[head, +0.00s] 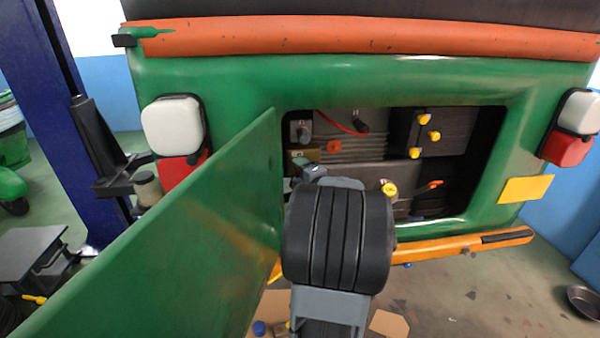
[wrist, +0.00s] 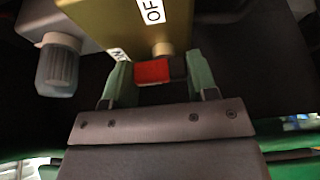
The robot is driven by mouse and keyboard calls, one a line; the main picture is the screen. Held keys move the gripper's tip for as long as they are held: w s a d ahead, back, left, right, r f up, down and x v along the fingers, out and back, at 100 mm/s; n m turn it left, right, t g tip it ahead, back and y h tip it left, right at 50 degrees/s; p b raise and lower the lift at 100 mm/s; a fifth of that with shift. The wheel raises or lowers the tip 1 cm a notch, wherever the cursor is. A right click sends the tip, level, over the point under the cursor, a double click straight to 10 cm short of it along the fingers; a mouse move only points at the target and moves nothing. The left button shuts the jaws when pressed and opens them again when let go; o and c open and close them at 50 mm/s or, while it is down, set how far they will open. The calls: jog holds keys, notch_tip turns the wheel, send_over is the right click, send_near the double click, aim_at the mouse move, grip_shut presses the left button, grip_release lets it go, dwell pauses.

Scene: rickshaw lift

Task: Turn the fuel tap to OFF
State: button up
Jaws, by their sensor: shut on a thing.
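The fuel tap is a brass block (wrist: 125,20) with a red lever (wrist: 152,72) on a short round stem below it in the wrist view. A white label reading "OF", cut off by the frame edge, is on its face. A second label, partly hidden, sits near the left finger. My gripper (wrist: 160,78) has its green fingers on either side of the red lever and is shut on it. In the head view my gripper (head: 312,169) reaches into the open rear bay, just below the brass block (head: 305,156); my wrist hides the lever there.
The open green door (head: 190,235) stands left of my arm. The bay's green frame surrounds the opening. Several yellow caps (head: 423,120) and a yellow cap (head: 389,189) lie to the right. A grey fitting with a clear bowl (wrist: 58,65) is beside the tap.

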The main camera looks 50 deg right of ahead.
jog(key=c, duration=0.3)
